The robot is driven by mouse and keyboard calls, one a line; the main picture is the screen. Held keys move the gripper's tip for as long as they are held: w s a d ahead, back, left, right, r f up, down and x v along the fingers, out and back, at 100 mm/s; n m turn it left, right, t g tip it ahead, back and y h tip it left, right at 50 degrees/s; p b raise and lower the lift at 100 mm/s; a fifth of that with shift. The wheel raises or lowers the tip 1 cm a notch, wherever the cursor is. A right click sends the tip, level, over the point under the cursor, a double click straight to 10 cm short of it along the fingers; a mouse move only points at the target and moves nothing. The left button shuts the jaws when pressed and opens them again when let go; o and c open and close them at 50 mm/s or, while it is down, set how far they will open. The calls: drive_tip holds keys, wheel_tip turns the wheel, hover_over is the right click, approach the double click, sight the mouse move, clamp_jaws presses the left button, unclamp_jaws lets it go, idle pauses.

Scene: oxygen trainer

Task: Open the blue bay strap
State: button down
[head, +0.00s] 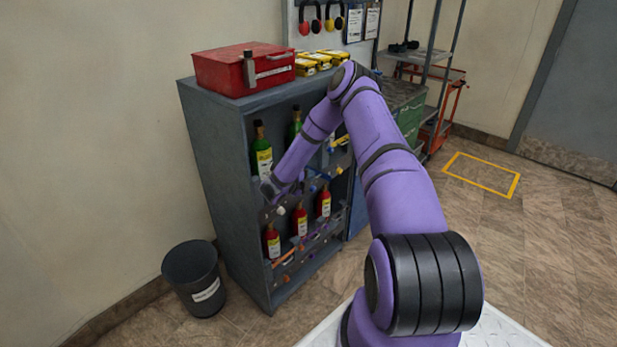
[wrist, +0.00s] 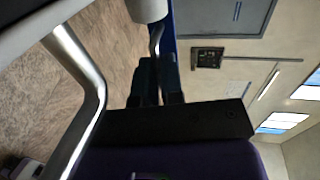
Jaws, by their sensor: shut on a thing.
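The grey rack (head: 215,150) holds green bottles (head: 262,150) on an upper shelf and red bottles (head: 300,220) on a lower one. A blue strap piece (head: 321,174) shows at the rack front, partly behind my arm. In the wrist view a blue strip (wrist: 169,45) runs beyond the fingertips of my gripper (wrist: 158,85), with a white cylindrical end (wrist: 148,9) near it. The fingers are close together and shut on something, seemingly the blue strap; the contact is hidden. In the head view my wrist reaches the rack front between the two bottle rows.
A bent metal bar (wrist: 92,90) passes close to my wrist camera. A yellow strap part (head: 341,141) is at the rack's right. A red toolbox (head: 232,72) and yellow boxes (head: 318,60) stand on top.

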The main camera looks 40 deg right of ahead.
drive_tip(key=c, duration=1.3)
unclamp_jaws()
drive_tip(key=shift+o, duration=0.2)
drive_tip(key=v, duration=0.7)
drive_tip(key=shift+a, duration=0.15)
